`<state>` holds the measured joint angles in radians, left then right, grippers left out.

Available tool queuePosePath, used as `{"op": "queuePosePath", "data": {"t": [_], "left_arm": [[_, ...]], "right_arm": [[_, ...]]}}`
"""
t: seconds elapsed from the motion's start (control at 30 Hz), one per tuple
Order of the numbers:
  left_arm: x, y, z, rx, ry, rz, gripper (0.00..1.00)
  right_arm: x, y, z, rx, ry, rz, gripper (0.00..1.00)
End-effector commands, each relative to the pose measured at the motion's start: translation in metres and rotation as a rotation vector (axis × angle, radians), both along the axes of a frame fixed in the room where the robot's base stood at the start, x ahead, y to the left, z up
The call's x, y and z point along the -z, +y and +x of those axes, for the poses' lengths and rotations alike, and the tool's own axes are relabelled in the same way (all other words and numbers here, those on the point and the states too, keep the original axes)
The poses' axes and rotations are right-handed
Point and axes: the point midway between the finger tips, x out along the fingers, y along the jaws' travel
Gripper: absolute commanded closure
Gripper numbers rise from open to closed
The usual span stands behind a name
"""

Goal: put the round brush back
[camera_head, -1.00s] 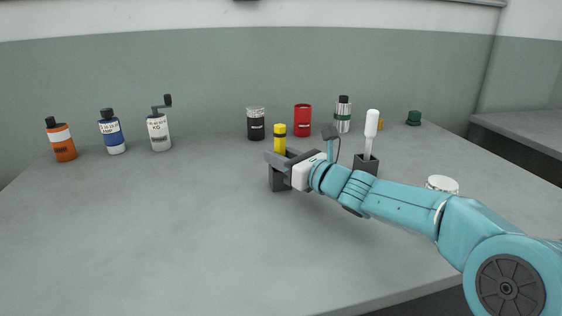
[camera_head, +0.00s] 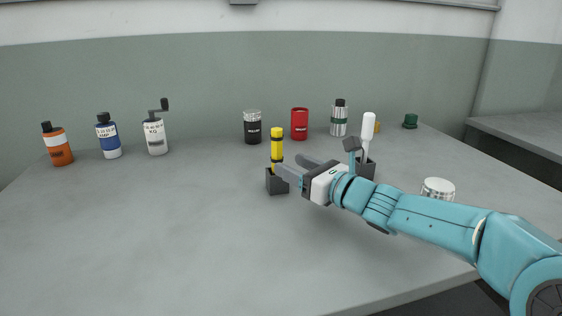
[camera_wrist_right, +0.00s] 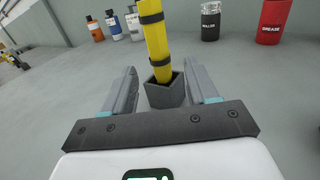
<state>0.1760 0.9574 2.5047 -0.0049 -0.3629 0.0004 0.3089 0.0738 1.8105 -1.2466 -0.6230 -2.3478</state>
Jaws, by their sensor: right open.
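A yellow cylinder with black bands (camera_head: 277,146), which I take for the round brush, stands nearly upright with its lower end in a small dark grey square holder (camera_head: 275,184). In the right wrist view the yellow cylinder (camera_wrist_right: 156,42) goes down into the holder (camera_wrist_right: 165,93). My right gripper (camera_head: 289,165) is open, just right of the holder. Its two fingers point toward the holder, one on each side in the wrist view, with gaps visible. The cylinder's bristles are not visible. My left gripper is not in view.
A white-handled tool (camera_head: 368,128) stands in another dark holder (camera_head: 366,168) behind my right wrist. A white-topped round tin (camera_head: 438,188) is near my forearm. A black jar (camera_head: 252,128), red can (camera_head: 299,124) and several bottles stand farther back. The front left table is clear.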

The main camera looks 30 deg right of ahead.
Motion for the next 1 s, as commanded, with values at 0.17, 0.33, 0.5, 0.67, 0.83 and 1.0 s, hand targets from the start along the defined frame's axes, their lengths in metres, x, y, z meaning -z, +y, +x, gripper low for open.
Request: {"op": "queuePosePath", "data": {"t": [0.17,0.33,0.5,0.67,0.83,1.0], "left_arm": [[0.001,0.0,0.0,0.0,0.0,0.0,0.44],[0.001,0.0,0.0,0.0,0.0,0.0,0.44],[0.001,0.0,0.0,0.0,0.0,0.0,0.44],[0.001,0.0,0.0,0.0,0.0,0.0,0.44],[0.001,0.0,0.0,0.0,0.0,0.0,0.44],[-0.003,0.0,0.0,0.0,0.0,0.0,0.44]], "right_arm": [[0.001,-0.012,-0.039,0.003,0.001,-0.001,0.42],[0.002,-0.017,-0.058,0.0,-0.001,-0.002,0.42],[0.002,-0.018,-0.063,-0.001,0.001,0.0,0.42],[0.002,-0.018,-0.063,-0.001,0.001,0.0,0.42],[0.002,-0.018,-0.063,-0.001,0.001,0.0,0.42],[-0.001,-0.018,-0.063,-0.001,0.0,0.0,0.42]]}}
